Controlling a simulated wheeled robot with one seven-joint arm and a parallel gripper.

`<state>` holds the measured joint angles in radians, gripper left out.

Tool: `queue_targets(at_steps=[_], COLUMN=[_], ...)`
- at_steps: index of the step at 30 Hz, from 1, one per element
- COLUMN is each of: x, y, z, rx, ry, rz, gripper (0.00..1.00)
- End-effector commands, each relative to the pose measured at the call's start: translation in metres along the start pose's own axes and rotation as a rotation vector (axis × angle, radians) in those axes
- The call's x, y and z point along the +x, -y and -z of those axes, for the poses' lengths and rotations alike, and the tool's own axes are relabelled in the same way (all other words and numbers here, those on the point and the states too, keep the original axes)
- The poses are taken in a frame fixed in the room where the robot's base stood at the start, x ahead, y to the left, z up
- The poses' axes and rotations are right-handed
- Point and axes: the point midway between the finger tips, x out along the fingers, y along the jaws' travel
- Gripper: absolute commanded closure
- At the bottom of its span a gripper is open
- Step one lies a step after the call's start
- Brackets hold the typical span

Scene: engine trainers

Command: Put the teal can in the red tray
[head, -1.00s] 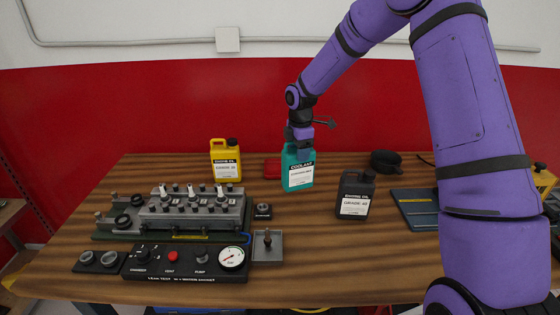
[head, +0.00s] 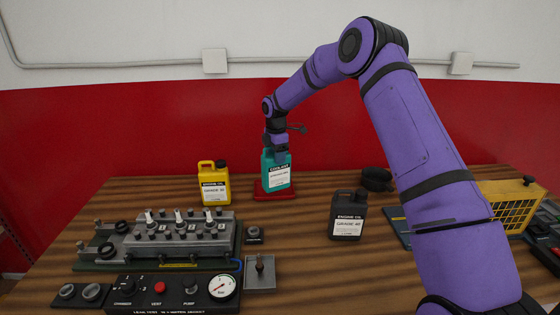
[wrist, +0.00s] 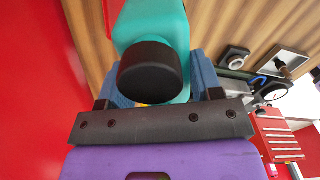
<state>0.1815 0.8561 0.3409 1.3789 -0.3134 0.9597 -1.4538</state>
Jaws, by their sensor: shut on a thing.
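The teal can (head: 276,172), labelled coolant, is upright at the back of the table, over the red tray (head: 274,196). I cannot tell for sure whether its base touches the tray floor. My gripper (head: 276,150) is shut on the top of the can from above. In the wrist view the can's teal body (wrist: 152,22) and black cap (wrist: 151,72) sit between the blue fingers (wrist: 155,85). The can hides the middle of the tray.
A yellow oil can (head: 214,185) stands left of the tray. A black oil can (head: 348,216) and a black bowl (head: 376,179) are to the right. The engine trainer (head: 170,240) fills the front left. Bare wood lies between the tray and the black can.

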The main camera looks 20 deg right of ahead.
Motion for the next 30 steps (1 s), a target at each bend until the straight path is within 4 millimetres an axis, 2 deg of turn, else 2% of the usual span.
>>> queue_targets(at_steps=[3, 9, 16, 24, 30], x=[0.001, 0.001, 0.003, 0.034, 0.037], y=[-0.018, -0.032, -0.04, -0.039, -0.04], z=[-0.003, -0.005, -0.007, -0.007, -0.007], rx=[0.001, 0.001, 0.001, 0.002, 0.002], ry=[0.0, 0.0, 0.0, 0.0, 0.0], rz=[-0.004, -0.003, -0.003, -0.002, -0.003], gripper=[1.0, 1.0, 1.0, 1.0, 1.0])
